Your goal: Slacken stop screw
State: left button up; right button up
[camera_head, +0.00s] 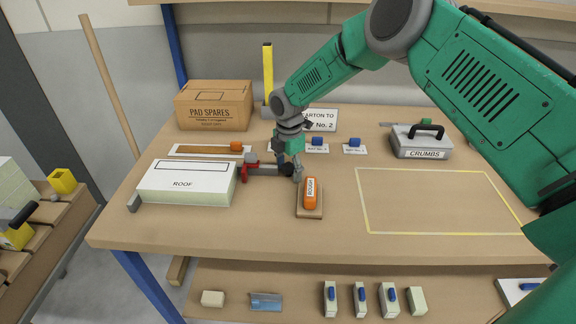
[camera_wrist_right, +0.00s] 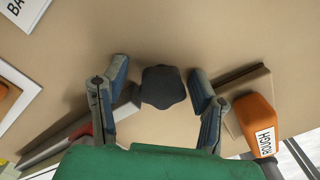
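The stop screw's dark lobed knob (camera_wrist_right: 163,87) shows in the right wrist view between the two fingertips of my right gripper (camera_wrist_right: 159,84). The fingers are apart, with a gap visible on each side of the knob. In the head view my right gripper (camera_head: 293,165) points down at the dark knob (camera_head: 286,170), which it partly covers. The knob is at the right end of a grey and red clamp (camera_head: 245,171) beside the white-topped ROOF block (camera_head: 186,183). My left gripper is in neither view.
An orange ROUGH block (camera_head: 311,192) on a wooden board lies just right of the gripper. A CRUMBS box (camera_head: 421,143) stands at the right, behind a clear yellow-taped area (camera_head: 440,200). A PAD SPARES carton (camera_head: 214,106) stands at the back left.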

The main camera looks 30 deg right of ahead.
aim_at(289, 165)
notch_tip(289, 165, up, 7)
jog(key=p, duration=0.5)
jog(key=shift+s+r, duration=0.1)
dwell(0.3)
